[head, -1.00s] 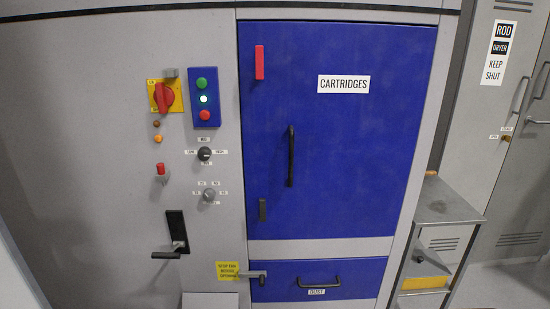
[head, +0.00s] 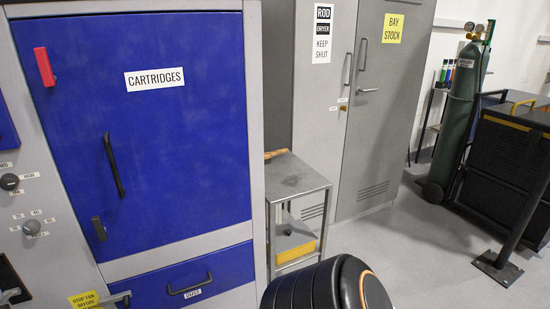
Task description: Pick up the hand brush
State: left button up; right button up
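A small wooden-brown piece (head: 275,154) lies at the back left corner of the small metal table's top (head: 290,180), close to the blue-doored cabinet. It may be the handle of the hand brush. It is too small and too partly hidden to tell, and no bristles show. Neither of my grippers is in the head view.
The cabinet marked CARTRIDGES (head: 150,110) stands left of the table. The table's lower shelf carries a yellow-fronted item (head: 296,253). A grey locker (head: 375,130) stands behind, and a green gas cylinder (head: 463,115) is at right. Grey floor (head: 430,255) is open at right.

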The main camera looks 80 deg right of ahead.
aim_at(267, 156)
jog(key=k+l+z, duration=0.4)
jog(key=l, duration=0.25)
jog(key=z, duration=1.75)
jog(key=i+l, duration=0.3)
jog(key=i+l+u, duration=0.15)
jog(key=i+l, duration=0.4)
jog(key=l, duration=0.25)
jog(key=i+l+u, duration=0.1)
jog(key=i+l, duration=0.2)
jog(key=i+l+u, duration=0.1)
jog(key=i+l, duration=0.15)
jog(key=l, duration=0.25)
jog(key=i+l, duration=0.25)
jog(key=l, duration=0.2)
jog(key=i+l+u, duration=0.1)
jog(key=i+l, duration=0.15)
jog(key=l, duration=0.2)
jog(key=i+l, duration=0.2)
jog(key=l, duration=0.25)
jog(key=j+u, duration=0.05)
